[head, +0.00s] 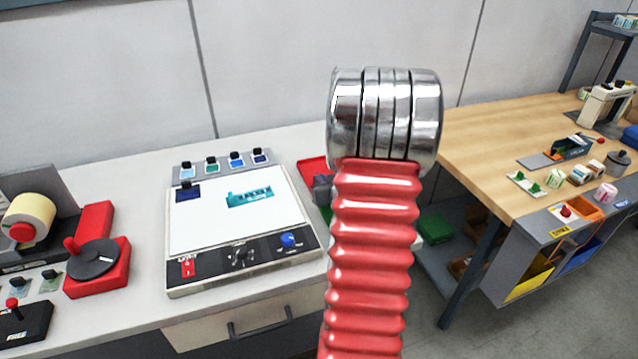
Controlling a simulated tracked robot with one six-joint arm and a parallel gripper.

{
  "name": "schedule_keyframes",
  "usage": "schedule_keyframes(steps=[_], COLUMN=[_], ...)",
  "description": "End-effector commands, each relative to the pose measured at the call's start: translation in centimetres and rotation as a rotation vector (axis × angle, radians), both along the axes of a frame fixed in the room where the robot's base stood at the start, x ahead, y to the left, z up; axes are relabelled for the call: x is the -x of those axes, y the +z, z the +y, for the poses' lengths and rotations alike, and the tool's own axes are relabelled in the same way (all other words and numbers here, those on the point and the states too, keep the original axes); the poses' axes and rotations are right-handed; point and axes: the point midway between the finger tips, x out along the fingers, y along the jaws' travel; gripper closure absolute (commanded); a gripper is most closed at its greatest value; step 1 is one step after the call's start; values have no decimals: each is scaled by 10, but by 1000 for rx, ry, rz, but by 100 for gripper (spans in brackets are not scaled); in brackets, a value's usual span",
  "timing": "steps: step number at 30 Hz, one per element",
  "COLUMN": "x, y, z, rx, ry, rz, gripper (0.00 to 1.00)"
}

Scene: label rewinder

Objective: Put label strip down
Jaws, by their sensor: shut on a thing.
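My red bellows arm with its metal rings fills the middle of the head view. My gripper does not show clearly; the arm hides the area behind it. A teal printed strip (250,196) lies on the white panel of an inspection box (190,232). I cannot tell whether it is the task's label strip or a printed mark. No other label strip can be made out, and anything in my gripper is hidden.
Left on the white bench are a red-based dial (95,260) and a cream roll (28,215). Small colour blocks (222,163) line the box's back edge. A red tray (312,170) is partly behind my arm. A wooden table (480,140) with several small items stands right.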

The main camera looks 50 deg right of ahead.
Motion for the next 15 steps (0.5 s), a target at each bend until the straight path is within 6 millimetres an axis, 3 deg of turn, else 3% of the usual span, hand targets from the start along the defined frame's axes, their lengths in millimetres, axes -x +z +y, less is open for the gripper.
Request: schedule_keyframes(steps=[13, 14, 15], x=[0, 0, 0], y=[-5, -4, -4], z=[0, 0, 0], rx=[1, 2, 2], ry=[0, 0, 0], rz=[-1, -1, -1], gripper=[100, 89, 86])
